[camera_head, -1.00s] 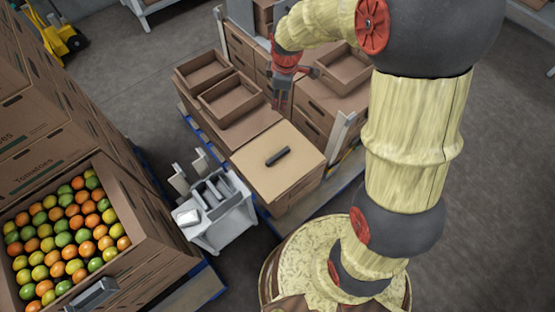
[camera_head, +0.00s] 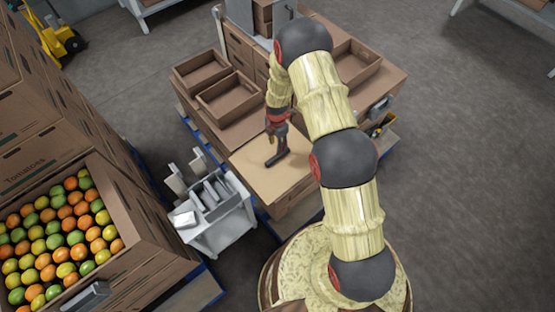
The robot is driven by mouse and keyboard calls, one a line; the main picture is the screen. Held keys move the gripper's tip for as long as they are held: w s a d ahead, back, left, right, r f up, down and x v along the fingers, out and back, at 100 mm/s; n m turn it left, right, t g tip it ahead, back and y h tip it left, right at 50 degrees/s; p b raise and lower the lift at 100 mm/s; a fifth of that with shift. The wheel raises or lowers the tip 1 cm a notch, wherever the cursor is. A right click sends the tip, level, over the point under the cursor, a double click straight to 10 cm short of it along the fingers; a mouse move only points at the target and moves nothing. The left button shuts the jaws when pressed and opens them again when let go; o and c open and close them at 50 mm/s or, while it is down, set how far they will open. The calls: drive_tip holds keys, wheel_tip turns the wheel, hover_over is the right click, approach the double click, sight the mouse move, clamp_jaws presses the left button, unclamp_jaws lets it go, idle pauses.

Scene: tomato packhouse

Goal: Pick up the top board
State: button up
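The top board (camera_head: 262,180) is a flat tan sheet lying on a carton stack in the middle of the view. A dark bar-shaped handle (camera_head: 272,161) sits near its centre. My gripper (camera_head: 279,143) points down at the handle, with its fingers at or just above it. The fingers are small and dark against the handle, so I cannot tell whether they are open or shut on it.
Two shallow open boxes (camera_head: 228,98) stand on cartons behind the board. A grey tool stand (camera_head: 217,228) is close to its left. A crate of tomatoes (camera_head: 128,243) fills the lower left. Open floor (camera_head: 470,180) lies to the right.

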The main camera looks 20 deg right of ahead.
sight(278, 157)
drive_tip(key=f+b, duration=0.1)
drive_tip(key=f, duration=0.4)
drive_tip(key=s+f+b, duration=0.1)
drive_tip(key=f, duration=0.1)
drive_tip(key=shift+f+b, duration=0.15)
drive_tip(key=shift+b, duration=0.2)
drive_tip(key=shift+c, duration=0.2)
clamp_jaws()
